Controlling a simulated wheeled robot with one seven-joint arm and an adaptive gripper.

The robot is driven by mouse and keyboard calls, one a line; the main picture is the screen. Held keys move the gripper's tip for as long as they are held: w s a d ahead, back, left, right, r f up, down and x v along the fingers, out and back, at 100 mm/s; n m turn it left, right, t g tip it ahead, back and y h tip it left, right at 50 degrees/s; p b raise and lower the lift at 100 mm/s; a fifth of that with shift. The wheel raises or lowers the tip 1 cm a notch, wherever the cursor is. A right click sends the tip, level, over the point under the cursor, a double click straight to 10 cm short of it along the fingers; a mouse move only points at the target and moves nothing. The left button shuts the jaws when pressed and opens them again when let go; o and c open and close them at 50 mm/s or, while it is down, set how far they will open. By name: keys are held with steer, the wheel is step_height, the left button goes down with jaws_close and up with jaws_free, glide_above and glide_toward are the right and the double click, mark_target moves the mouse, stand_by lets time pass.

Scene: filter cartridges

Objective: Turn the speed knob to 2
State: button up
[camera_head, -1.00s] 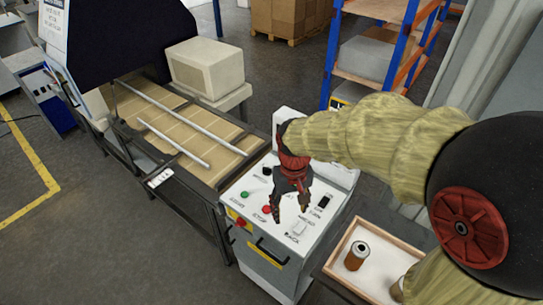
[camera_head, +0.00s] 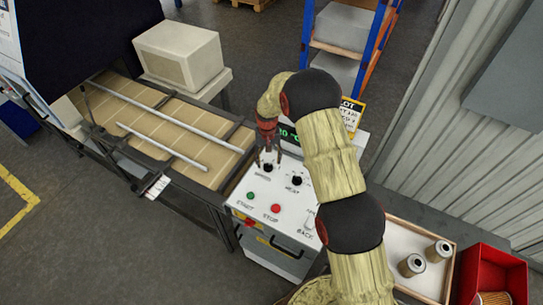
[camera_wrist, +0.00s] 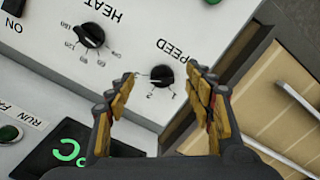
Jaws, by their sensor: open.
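The black speed knob (camera_head: 267,168) is at the upper left of the white control panel. In the wrist view the speed knob (camera_wrist: 161,75) appears upside down, with the numbers 1, 2 and 3 around it. A pale mark on its left side seems to face the 3, but I cannot be sure. My gripper (camera_head: 268,159) is over the knob, pointing down. In the wrist view my gripper (camera_wrist: 163,80) is open, with one yellow finger on each side of the knob. A gap shows on both sides; I cannot tell the height.
The heat knob (camera_head: 297,179) is close to the right of the speed knob. Green start (camera_head: 250,196) and red stop (camera_head: 275,208) buttons sit nearer the front. A conveyor (camera_head: 190,142) adjoins the panel at left. A tray (camera_head: 392,226) with filter cartridges and a red bin (camera_head: 492,268) are at right.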

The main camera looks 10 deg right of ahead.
mark_target(268, 165)
steer(key=shift+w+a+r, duration=0.1)
steer(key=shift+w+r, duration=0.15)
steer(key=shift+w, duration=0.4)
steer(key=shift+w+a+r, duration=0.1)
steer(key=shift+w+r, duration=0.15)
steer(key=shift+w, duration=0.35)
steer(key=shift+m+t, duration=0.3)
steer(key=shift+m, duration=0.1)
steer(key=shift+s+d+f, duration=0.15)
steer(key=shift+d+f, duration=0.05)
step_height(268, 165, down, 7)
steer(key=shift+a+f+p, duration=0.1)
steer(key=shift+p, duration=0.7)
steer(key=shift+c, duration=0.3)
steer(key=c, duration=1.1)
